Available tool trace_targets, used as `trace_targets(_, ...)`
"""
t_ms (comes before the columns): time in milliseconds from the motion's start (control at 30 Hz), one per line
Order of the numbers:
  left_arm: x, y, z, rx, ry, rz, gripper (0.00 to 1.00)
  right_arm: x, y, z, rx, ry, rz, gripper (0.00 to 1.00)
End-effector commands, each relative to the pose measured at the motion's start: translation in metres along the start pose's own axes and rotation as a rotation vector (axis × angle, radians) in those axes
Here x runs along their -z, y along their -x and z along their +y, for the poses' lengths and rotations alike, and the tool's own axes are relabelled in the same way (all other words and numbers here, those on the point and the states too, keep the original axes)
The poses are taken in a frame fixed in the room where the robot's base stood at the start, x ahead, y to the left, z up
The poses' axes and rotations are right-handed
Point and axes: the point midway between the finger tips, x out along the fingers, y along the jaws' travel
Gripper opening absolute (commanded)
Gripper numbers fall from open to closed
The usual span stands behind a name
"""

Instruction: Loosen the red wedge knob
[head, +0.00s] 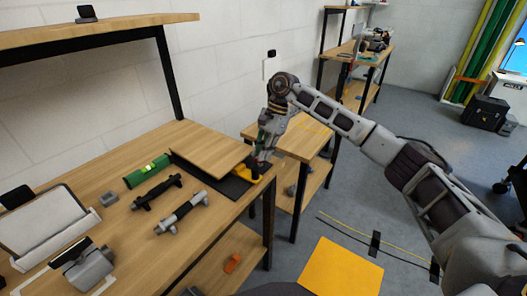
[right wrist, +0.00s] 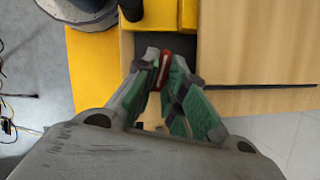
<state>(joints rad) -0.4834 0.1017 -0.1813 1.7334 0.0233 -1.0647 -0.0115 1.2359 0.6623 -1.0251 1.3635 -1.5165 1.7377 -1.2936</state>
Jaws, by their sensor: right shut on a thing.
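The red wedge knob (right wrist: 164,62) shows in the right wrist view as a small red piece between my right gripper's fingertips. My right gripper (right wrist: 163,68) is shut on it, with the green-padded fingers on both sides. In the head view my right gripper (head: 262,155) reaches down at the table's right corner, beside a yellow block (head: 250,175) on a black mat; the knob is hidden there. The yellow block also shows just beyond the fingertips in the right wrist view (right wrist: 160,14). My left gripper is not in view.
A wooden board (head: 208,150) lies beside the gripper. A green level (head: 147,170), dark and grey slider-like parts (head: 181,212) and a tablet (head: 42,222) lie further left on the table. A yellow floor mat (head: 338,268) lies right of the table.

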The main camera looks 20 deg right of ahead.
Motion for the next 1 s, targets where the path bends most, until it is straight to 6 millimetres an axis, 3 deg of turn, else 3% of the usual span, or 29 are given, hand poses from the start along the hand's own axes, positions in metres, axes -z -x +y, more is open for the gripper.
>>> trace_targets(400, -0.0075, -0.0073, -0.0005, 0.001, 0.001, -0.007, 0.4, -0.0027, -0.0021, -0.0026, -0.092, 0.216, -0.003, 0.0)
trace_targets(1000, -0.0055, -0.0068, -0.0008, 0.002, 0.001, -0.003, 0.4, -0.0026, -0.0024, -0.0028, -0.114, 0.27, -0.003, 0.0)
